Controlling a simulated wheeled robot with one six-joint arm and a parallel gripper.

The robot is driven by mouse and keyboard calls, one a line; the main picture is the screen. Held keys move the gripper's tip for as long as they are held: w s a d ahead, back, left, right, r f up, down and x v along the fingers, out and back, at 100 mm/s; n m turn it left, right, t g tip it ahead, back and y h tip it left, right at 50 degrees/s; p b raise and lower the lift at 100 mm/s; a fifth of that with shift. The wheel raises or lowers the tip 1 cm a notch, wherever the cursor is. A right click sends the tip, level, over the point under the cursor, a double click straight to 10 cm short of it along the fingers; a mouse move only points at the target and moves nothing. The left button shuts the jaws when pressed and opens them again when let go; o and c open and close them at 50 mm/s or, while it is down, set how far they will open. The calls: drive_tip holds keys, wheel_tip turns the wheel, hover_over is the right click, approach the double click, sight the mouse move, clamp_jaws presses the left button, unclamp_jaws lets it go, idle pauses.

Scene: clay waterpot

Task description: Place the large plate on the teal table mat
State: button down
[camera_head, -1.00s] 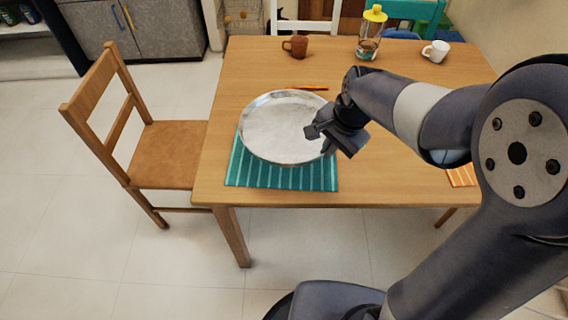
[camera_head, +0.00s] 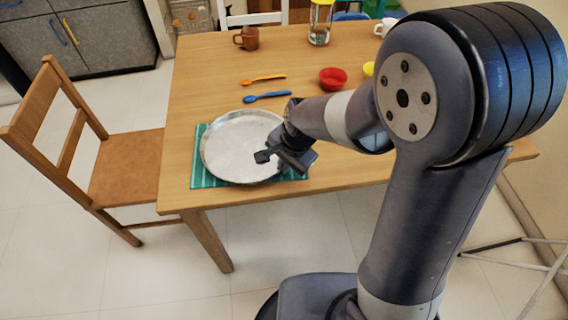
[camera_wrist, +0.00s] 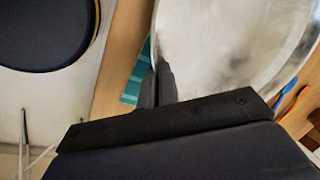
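The large plate (camera_head: 236,150) is a round, silvery metal plate. It lies over the teal table mat (camera_head: 200,175), near the table's front edge, and covers most of it. Mat shows at the plate's left, front and right; I cannot tell whether the plate rests fully on it. My gripper (camera_head: 272,158) is at the plate's right rim. In the wrist view my gripper's fingers (camera_wrist: 157,85) are close together with the rim of the plate (camera_wrist: 225,50) running between them. A strip of the teal mat (camera_wrist: 133,84) shows beside the fingers.
Behind the plate lie a blue spoon (camera_head: 268,97) and an orange spoon (camera_head: 262,79). A red bowl (camera_head: 333,78) stands to their right. A brown mug (camera_head: 246,38) and a bottle (camera_head: 320,25) stand at the back. A wooden chair (camera_head: 125,165) is left of the table.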

drive_tip(key=shift+r, duration=0.1)
drive_tip(key=c, duration=1.7)
unclamp_jaws()
drive_tip(key=shift+f, duration=0.2)
drive_tip(key=p+v, duration=0.2)
drive_tip(key=v, duration=1)
drive_tip(key=shift+r, duration=0.2)
